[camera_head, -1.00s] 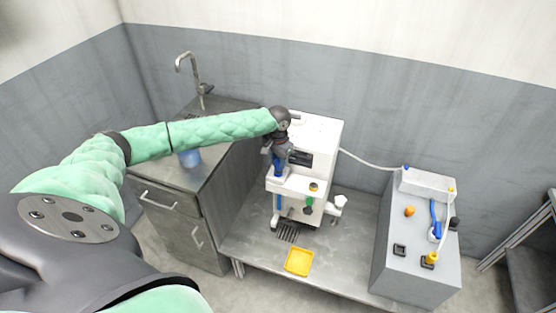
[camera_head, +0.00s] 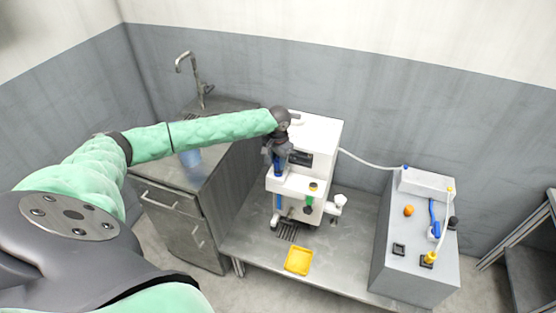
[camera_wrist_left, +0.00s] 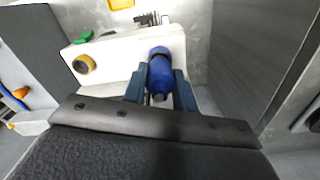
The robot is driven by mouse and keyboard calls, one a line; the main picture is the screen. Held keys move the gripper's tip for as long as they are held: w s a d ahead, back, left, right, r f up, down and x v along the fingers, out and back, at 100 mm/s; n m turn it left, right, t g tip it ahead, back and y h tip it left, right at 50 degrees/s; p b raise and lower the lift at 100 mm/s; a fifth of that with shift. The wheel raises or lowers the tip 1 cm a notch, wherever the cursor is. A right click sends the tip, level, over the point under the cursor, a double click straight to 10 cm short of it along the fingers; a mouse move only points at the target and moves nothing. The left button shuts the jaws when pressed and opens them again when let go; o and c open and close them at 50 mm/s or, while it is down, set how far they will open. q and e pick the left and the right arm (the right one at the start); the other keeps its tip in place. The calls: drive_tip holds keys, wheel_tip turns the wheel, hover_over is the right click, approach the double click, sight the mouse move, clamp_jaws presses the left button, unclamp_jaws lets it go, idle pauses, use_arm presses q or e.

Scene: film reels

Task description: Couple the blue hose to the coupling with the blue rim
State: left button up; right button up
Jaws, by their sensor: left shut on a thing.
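My left gripper (camera_head: 279,160) is at the front left of the white machine (camera_head: 318,135), over its projecting shelf. In the left wrist view its fingers (camera_wrist_left: 160,88) are shut on a blue cylindrical piece (camera_wrist_left: 159,72) with a dark band, which looks like the end of the blue hose. A blue length (camera_head: 277,202) shows below the shelf; whether it joins the held piece is hidden. No coupling with a blue rim can be made out clearly. My right gripper is not in view.
A yellow tray (camera_head: 298,261) lies on the metal table. A grey box (camera_head: 412,259) with blue and yellow fittings stands right. A sink counter (camera_head: 219,135) stands left.

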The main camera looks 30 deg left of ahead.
use_arm(q)
drive_tip(key=shift+f, duration=0.55)
idle(0.7)
drive_tip(key=o, duration=0.7)
